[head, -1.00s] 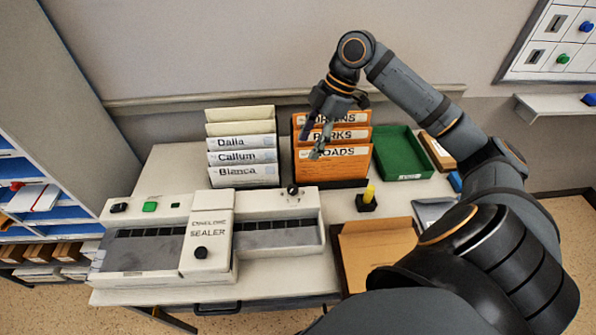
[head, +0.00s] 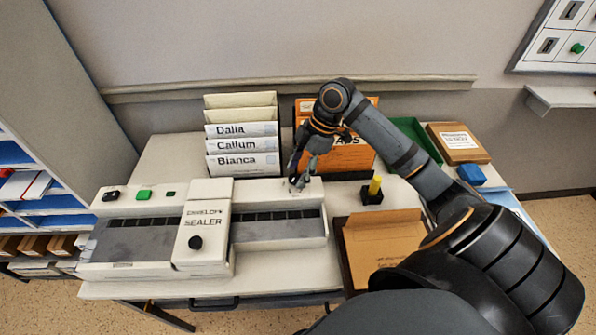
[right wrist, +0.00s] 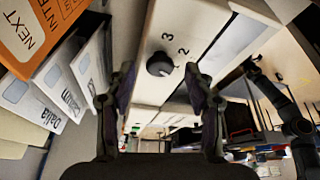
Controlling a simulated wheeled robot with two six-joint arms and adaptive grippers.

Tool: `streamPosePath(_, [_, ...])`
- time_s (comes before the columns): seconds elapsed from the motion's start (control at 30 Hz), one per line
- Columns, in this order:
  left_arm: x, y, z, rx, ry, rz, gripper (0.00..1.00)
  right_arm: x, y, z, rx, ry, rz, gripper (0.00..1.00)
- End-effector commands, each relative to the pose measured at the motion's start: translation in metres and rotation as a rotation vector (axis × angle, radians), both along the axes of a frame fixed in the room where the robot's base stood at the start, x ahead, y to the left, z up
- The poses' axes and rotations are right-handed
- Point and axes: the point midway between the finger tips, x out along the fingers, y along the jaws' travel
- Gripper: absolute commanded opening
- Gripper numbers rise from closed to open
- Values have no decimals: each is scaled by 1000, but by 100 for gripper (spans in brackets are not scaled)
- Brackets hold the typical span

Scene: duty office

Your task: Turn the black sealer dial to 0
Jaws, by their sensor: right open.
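The black sealer dial (right wrist: 160,65) shows in the right wrist view as a round knob on the white sealer top, with the numbers 3 and 2 printed near it. I cannot read its setting surely. The envelope sealer (head: 207,218) stands on the table, and my right gripper (head: 298,182) is over its right back end, where it covers the dial in the head view. In the right wrist view my right gripper (right wrist: 160,82) is open and empty, its fingers on either side of the dial in the picture. I cannot tell any contact. My left gripper is out of view.
A rack of name folders (head: 242,160) and orange folders (head: 350,158) stand behind the sealer. A black block with a yellow peg (head: 373,190) is to its right, near a brown envelope (head: 385,245). Another black knob (head: 195,242) sits on the sealer's front.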

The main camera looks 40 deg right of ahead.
Motion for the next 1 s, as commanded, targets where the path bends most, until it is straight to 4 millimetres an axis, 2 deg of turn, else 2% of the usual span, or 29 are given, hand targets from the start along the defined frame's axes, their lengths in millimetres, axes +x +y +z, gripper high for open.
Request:
streamPosePath(0.1, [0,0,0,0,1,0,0,1,3,-7,1,0,0,54])
streamPosePath(0.37, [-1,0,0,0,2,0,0,1,3,-8,-1,1,-1,53])
streamPosePath(0.73, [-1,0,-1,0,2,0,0,1,3,-7,-1,1,-1,2])
streamPosePath(0.77, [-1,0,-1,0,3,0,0,1,3,-7,-1,1,-1,0])
streamPosePath(1.0, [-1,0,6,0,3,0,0,0,3,-5,-1,1,-27,0])
